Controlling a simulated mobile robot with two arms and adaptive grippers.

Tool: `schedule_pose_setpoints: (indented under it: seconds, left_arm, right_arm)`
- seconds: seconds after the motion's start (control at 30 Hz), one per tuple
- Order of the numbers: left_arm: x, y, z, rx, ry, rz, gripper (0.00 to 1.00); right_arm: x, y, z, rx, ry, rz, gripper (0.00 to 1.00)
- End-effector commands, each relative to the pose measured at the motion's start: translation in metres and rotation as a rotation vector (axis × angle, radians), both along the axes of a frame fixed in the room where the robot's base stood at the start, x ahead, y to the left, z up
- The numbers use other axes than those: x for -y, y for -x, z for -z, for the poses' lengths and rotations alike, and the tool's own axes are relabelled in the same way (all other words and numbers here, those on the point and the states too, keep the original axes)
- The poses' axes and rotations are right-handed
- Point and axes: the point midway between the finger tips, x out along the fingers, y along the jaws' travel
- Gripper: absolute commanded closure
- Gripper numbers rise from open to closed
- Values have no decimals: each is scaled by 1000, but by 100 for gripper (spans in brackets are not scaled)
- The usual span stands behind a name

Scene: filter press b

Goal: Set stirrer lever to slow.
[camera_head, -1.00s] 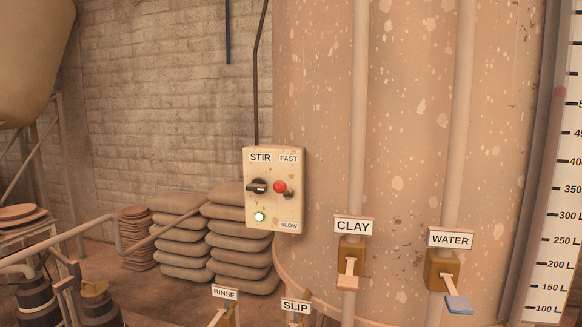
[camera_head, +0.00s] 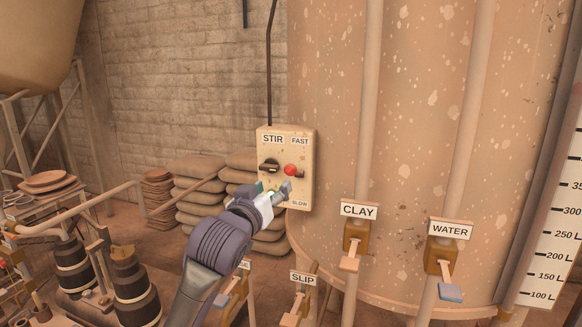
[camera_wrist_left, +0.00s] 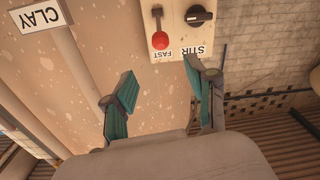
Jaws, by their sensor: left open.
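The stirrer lever (camera_head: 290,170) has a red ball knob on a short dark stem, on the right half of the cream STIR box (camera_head: 306,185). In the left wrist view, which is upside down, the knob (camera_wrist_left: 160,41) lies close to the FAST label, with its stem running away from that label. My left gripper (camera_head: 273,189) is in front of the lower part of the box, below the knob. Its teal-padded fingers (camera_wrist_left: 158,78) are open and empty, apart from the knob. The gripper partly covers the box's lower half; the SLOW label (camera_head: 299,203) still shows. My right gripper is out of view.
A black rotary switch (camera_head: 268,166) sits left of the lever on the same box. The large tank (camera_head: 420,130) is behind and right. CLAY (camera_head: 350,262) and WATER (camera_head: 440,262) valve handles stand lower right. Stacked sacks (camera_head: 197,185) lie left of the box.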

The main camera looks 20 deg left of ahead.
Motion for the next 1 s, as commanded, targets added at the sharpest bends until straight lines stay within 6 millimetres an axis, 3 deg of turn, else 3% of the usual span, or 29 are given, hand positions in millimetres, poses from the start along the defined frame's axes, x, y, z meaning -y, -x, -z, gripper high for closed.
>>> schedule_pose_setpoints:
  seconds: [0.6, 0.8, 1.0]
  left_arm:
    - [2, -113, -2, -4, -1, -1, 43]
    - [2, -129, 0, -3, -1, 0, 43]
    - [3, -132, 2, -2, -2, 0, 43]
  right_arm:
    - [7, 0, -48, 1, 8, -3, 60]
    - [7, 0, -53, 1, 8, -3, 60]
    - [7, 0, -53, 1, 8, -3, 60]
